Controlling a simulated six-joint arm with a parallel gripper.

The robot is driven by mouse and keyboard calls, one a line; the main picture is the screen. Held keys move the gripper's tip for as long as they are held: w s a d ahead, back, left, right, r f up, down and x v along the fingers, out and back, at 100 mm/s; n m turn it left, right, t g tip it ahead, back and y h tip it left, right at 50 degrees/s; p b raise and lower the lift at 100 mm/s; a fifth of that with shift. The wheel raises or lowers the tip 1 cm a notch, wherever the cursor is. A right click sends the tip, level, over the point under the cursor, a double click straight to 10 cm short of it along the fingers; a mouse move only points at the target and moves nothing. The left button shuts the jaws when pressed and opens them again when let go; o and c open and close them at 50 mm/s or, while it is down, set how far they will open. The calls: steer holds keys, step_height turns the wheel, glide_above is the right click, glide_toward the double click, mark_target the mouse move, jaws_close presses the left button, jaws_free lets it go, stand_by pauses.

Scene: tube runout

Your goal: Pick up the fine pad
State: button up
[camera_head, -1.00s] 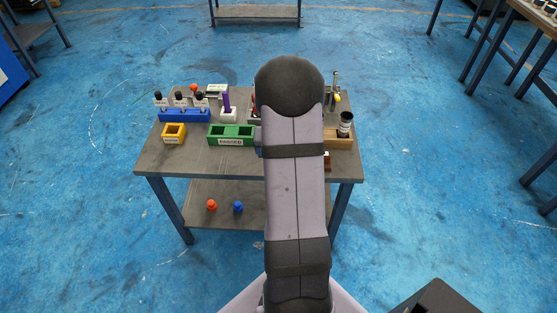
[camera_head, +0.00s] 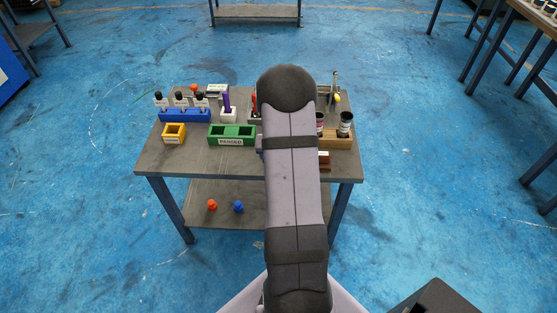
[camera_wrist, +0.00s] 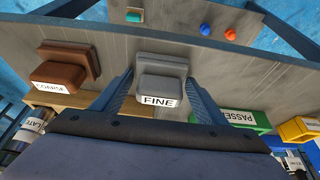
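The fine pad (camera_wrist: 160,88) is a grey block on a wider grey base with a white label reading FINE. It sits on the grey table in the wrist view. My gripper (camera_wrist: 159,77) is open and empty, with one finger on each side of the pad in that view. I cannot tell how far the fingertips are above or beside it. In the head view my arm hides the fine pad and the gripper.
A brown pad (camera_wrist: 66,72) stands left of the fine pad in the wrist view. A green PASSED box (camera_head: 232,131), yellow box (camera_head: 174,133) and blue rack (camera_head: 185,115) stand left of my arm. A wooden holder (camera_head: 338,140) with dark jars stands to the right.

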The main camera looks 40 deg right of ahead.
steer(key=c, duration=0.6)
steer(key=shift+c, duration=0.2)
steer(key=shift+r, duration=0.1)
step_height(320, 180, up, 10)
steer(key=shift+f, duration=0.1)
